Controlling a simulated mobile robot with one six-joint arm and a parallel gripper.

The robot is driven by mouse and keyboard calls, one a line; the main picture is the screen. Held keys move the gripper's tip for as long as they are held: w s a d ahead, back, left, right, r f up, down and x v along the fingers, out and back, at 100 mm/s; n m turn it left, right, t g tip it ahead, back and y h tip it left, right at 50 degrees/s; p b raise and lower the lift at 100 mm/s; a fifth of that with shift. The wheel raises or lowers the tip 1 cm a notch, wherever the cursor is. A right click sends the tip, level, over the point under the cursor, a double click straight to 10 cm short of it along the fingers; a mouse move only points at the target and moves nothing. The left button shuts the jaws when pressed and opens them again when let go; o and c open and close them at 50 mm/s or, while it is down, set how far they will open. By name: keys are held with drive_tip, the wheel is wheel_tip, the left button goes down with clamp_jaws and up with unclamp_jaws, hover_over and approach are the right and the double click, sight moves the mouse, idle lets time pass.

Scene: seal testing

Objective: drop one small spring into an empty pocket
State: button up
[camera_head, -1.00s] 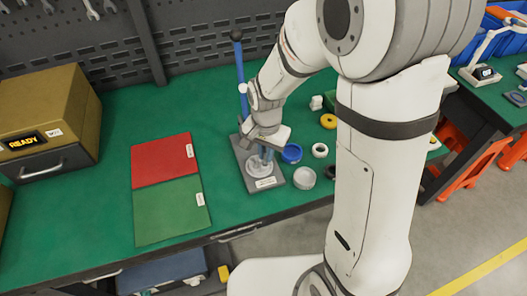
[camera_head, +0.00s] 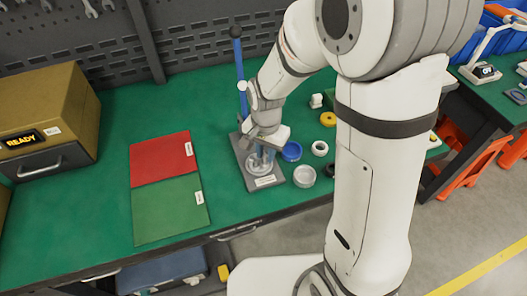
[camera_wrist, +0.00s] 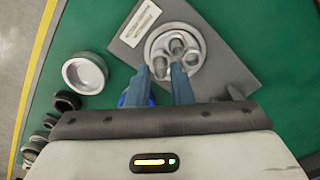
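A round pale holder (camera_wrist: 152,46) with several pockets sits on a grey base plate (camera_wrist: 226,70) in the wrist view. Grey cylindrical shapes show in its pockets; I cannot tell which are springs and which are bare pockets. My gripper (camera_wrist: 161,70) is over the near edge of the holder, its two blue-grey fingers apart. A small grey cylinder (camera_wrist: 160,66) shows between the fingertips, with a gap on each side. In the head view my gripper (camera_head: 262,158) points down at the base plate (camera_head: 266,182) and hides most of the holder.
A blue upright post (camera_head: 239,75) stands behind the base plate. A red mat (camera_head: 160,158) and green mat (camera_head: 168,210) lie left.

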drive_tip(key=shift+r, duration=0.15)
idle(0.5)
drive_tip(key=shift+r+p, duration=1.3)
drive_tip(key=shift+r, duration=0.35)
drive_tip(key=shift+o, duration=0.6)
drive_tip(key=o, duration=0.4)
drive_tip(key=shift+o, duration=0.2)
drive_tip(key=shift+r, duration=0.1)
drive_tip(key=shift+r+p, duration=1.1)
drive_tip(key=shift+r, duration=0.3)
